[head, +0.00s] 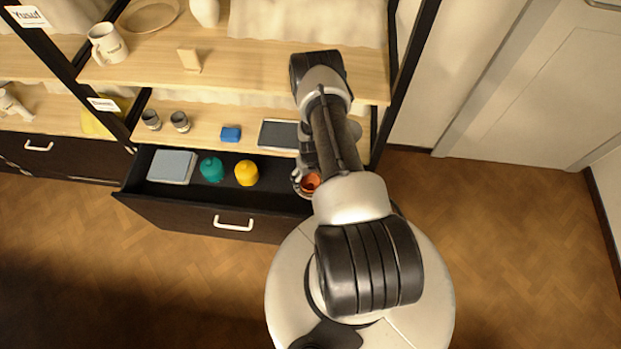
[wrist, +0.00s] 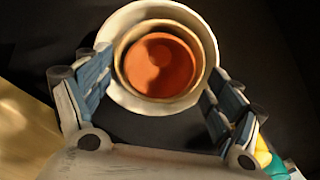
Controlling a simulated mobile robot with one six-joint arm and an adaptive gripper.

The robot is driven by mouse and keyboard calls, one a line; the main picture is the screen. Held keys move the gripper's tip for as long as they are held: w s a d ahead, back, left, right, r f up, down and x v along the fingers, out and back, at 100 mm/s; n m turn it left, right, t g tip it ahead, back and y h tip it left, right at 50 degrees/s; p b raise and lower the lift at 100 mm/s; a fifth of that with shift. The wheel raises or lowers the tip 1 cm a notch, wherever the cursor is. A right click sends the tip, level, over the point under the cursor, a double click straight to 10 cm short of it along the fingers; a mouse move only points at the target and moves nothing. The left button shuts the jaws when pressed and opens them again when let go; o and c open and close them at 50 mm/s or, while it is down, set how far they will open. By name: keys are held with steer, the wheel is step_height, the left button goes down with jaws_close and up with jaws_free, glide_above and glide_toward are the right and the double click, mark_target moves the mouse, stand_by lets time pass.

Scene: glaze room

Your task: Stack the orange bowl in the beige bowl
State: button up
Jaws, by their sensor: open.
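The orange bowl (wrist: 160,66) sits nested inside a tan-beige bowl (wrist: 124,42), and both rest within a wider cream bowl (wrist: 112,90) in the wrist view. In the head view the orange bowl (head: 311,183) shows in the right end of the open drawer, partly hidden by my arm. My gripper (wrist: 160,62) is open and empty, with one finger at the left and one at the right of the nested bowls. I cannot tell whether the fingers touch the cream bowl. The gripper is mostly hidden in the head view.
The open dark drawer (head: 190,212) also holds a grey-blue box (head: 171,166), a teal jar (head: 211,168) and a yellow jar (head: 246,173). The shelf above carries two cups, a blue block (head: 231,134) and a dark tray (head: 278,134). Floor at the right is clear.

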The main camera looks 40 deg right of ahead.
step_height(320, 180, up, 11)
steer(key=p, duration=0.3)
stand_by(0.5)
